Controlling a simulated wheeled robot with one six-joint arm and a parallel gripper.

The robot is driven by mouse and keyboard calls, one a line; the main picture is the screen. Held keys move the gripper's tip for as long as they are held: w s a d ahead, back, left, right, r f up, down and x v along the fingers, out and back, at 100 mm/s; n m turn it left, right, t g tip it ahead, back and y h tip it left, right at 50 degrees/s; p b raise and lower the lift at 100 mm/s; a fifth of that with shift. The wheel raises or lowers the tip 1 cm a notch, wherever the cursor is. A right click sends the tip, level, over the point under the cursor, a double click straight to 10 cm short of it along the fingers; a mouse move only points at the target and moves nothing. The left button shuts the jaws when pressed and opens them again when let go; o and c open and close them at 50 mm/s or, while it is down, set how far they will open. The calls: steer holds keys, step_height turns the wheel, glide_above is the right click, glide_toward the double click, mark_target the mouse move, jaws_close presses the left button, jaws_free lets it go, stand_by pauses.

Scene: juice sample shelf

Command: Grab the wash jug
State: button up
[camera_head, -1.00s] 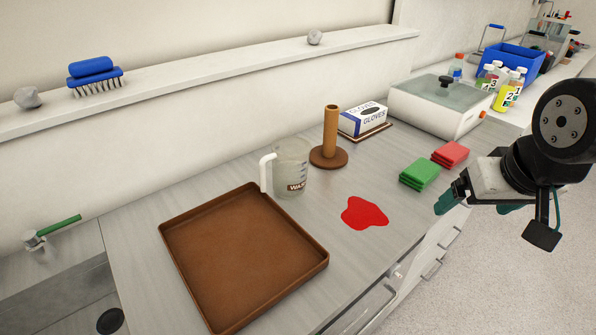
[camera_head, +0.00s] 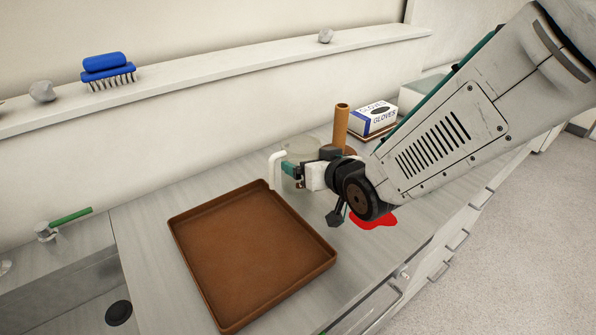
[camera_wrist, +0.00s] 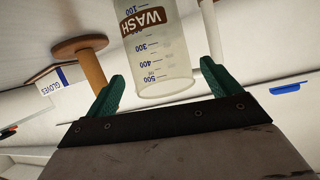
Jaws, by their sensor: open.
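The wash jug (camera_head: 313,146) is a clear measuring jug with a white handle (camera_head: 275,168). It stands on the counter behind the tray's right corner, partly hidden by my gripper and wrist. In the wrist view the jug (camera_wrist: 160,55) appears upside down, with its brown WASH label and blue scale showing. My gripper (camera_head: 291,168) is open at the jug. In the wrist view its green fingers (camera_wrist: 160,84) stand on either side of the jug's open end, with a gap at the left finger. The right finger overlaps the handle's line; I cannot tell whether it touches.
A brown tray (camera_head: 250,255) lies in front of the jug. A brown peg stand (camera_head: 341,125) and a glove box (camera_head: 374,119) are close behind. A red patch (camera_head: 376,220) lies under my arm. A shelf with a blue brush (camera_head: 108,73) runs along the wall.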

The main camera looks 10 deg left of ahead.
steer(key=x, duration=0.4)
steer(key=shift+w+a+f, duration=0.1)
steer(key=shift+w, duration=0.1)
steer(key=shift+c, duration=0.3)
steer(key=c, duration=1)
steer(key=shift+c, duration=0.4)
